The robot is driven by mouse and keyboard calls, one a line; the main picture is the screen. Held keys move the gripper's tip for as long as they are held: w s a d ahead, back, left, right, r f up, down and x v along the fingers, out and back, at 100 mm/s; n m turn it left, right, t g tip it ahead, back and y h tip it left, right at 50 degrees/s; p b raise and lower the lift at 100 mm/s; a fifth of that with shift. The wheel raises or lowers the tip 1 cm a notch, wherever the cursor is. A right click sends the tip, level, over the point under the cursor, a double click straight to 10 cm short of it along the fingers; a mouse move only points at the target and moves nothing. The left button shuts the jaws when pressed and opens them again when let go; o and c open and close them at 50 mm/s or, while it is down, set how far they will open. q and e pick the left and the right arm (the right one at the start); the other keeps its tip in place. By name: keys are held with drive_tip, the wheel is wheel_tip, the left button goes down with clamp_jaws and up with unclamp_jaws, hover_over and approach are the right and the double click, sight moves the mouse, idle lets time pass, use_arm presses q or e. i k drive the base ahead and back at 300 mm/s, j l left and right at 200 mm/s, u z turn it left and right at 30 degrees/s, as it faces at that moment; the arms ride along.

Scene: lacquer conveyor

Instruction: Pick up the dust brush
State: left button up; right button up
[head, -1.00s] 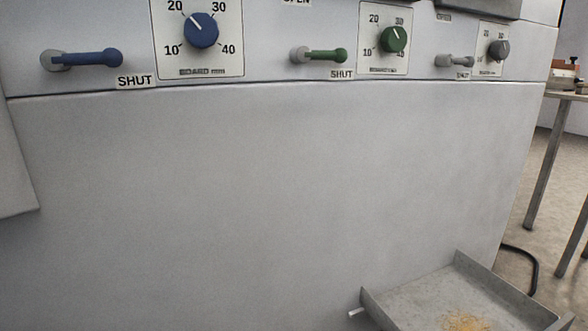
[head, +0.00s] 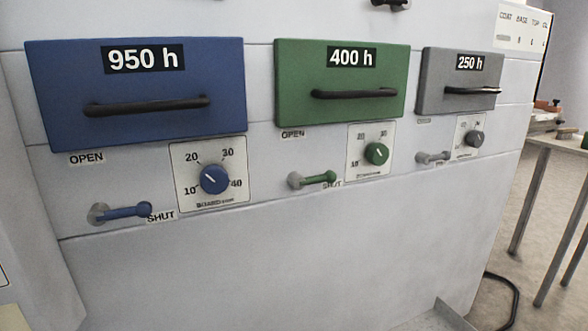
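I cannot make out a dust brush in the head view. A side table (head: 566,143) at the right edge holds a few small things (head: 546,107), too small and cut off to tell whether a brush is among them. Neither of my grippers is in view.
A pale machine front fills most of the view. It has a blue panel (head: 190,75), a green panel (head: 340,62) and a grey panel (head: 440,97) with dark handles, plus dials and levers below. A tray corner (head: 452,314) shows at the bottom. Floor (head: 545,215) shows at right.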

sight(565, 134)
drive_tip(key=z, duration=1.45)
